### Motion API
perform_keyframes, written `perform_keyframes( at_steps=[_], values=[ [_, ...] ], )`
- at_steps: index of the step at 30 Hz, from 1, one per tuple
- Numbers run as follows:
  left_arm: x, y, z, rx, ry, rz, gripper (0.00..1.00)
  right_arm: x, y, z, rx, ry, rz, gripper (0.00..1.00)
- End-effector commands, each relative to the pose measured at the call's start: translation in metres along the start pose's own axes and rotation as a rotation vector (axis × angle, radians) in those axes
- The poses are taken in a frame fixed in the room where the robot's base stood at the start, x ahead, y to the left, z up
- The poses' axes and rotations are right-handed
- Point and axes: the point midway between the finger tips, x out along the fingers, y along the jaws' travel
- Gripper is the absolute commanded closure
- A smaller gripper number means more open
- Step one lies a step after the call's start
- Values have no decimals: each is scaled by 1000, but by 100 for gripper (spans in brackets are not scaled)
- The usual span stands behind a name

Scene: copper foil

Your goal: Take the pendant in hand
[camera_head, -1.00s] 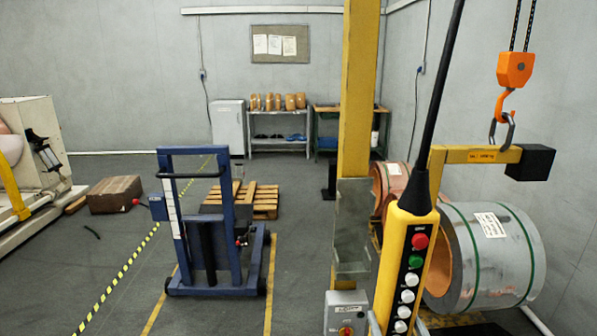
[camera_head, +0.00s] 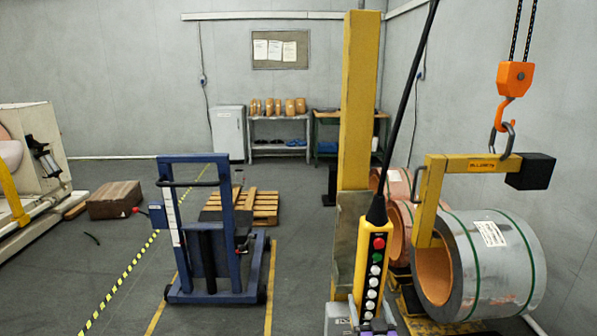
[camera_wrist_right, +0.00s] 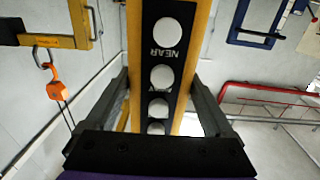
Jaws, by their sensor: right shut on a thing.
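The pendant (camera_head: 375,262) is a yellow control box with a black button panel, hanging from a black cable in the head view. It shows a red, a green and several white buttons. My right gripper (camera_head: 366,318) is at its lower end, at the bottom edge of the head view. In the right wrist view the pendant (camera_wrist_right: 160,60) runs between the two grey fingers of my right gripper (camera_wrist_right: 160,85), which is shut on it. The pendant's lowest part is hidden by the gripper. My left gripper is not in view.
A yellow post (camera_head: 357,110) stands just behind the pendant.

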Motion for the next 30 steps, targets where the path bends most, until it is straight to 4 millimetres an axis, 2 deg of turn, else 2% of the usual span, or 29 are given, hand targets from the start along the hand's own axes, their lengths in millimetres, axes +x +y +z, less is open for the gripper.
perform_keyframes(
  at_steps=[6, 14, 22, 30],
  values=[
    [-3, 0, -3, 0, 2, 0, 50, 16, -2, 22, 1, 1, 2, 100],
    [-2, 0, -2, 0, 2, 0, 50, 18, -1, 26, 0, 1, 2, 100],
    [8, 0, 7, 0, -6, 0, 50, 3, 2, 20, -2, 0, -25, 100],
    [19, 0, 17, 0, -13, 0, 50, -19, -6, 14, -3, -1, -110, 100]
  ],
)
